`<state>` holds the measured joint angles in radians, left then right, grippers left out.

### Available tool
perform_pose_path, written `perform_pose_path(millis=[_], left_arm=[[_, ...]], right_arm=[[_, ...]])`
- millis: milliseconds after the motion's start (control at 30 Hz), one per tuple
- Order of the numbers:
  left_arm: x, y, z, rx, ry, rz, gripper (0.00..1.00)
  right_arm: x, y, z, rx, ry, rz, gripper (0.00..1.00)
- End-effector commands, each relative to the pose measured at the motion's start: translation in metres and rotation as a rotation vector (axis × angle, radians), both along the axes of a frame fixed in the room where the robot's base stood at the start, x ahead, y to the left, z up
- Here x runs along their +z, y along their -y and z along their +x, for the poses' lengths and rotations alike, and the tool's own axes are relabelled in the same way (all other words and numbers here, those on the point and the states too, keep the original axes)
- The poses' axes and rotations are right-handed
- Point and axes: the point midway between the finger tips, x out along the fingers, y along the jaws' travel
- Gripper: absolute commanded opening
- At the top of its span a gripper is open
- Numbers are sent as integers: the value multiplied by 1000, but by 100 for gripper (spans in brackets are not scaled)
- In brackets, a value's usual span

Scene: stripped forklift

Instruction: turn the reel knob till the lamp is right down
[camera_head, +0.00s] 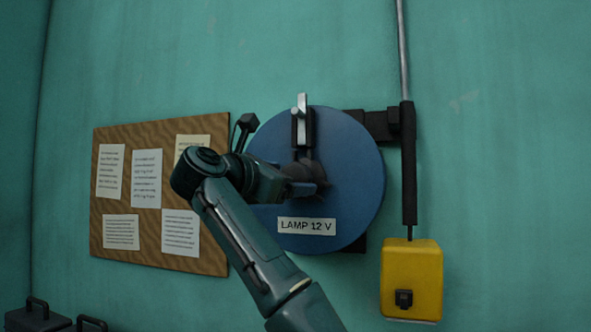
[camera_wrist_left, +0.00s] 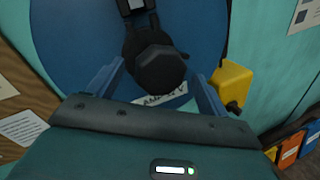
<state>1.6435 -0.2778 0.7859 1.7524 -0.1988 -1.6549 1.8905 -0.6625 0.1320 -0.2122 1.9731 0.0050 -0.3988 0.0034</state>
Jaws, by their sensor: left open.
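A blue reel (camera_head: 350,190) labelled "LAMP 12 V" is mounted on the wall. It also shows in the left wrist view (camera_wrist_left: 70,40). A dark knob (camera_wrist_left: 158,66) stands out from the reel face on a dark crank arm (camera_head: 301,130). My left gripper (camera_head: 308,180) is open in front of the reel. In the left wrist view its two fingers stand on either side of the knob, with a gap visible. In the head view the gripper partly hides the knob. A yellow block (camera_head: 411,275), possibly the lamp or its weight, hangs below a black sleeve at right.
A brown notice board (camera_head: 150,255) with several papers is on the wall at left, behind my arm. A silver lever (camera_head: 301,104) sits near the reel's top. A pipe (camera_head: 402,50) runs down to the black sleeve (camera_head: 409,165). Dark cases stand at lower left.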

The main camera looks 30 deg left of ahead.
Motion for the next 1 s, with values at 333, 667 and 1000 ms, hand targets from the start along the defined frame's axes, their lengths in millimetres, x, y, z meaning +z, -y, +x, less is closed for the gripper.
perform_pose_path(millis=[333, 667, 1000], left_arm=[[0, 2, 29, 1, 1, 1, 79], [0, 2, 29, 1, 1, 1, 70], [0, 2, 29, 1, 1, 1, 43]], right_arm=[[3, 3, 3, 9, -5, -16, 0], [2, 4, 2, 12, -5, -20, 0], [3, 4, 2, 13, -4, -19, 0]])
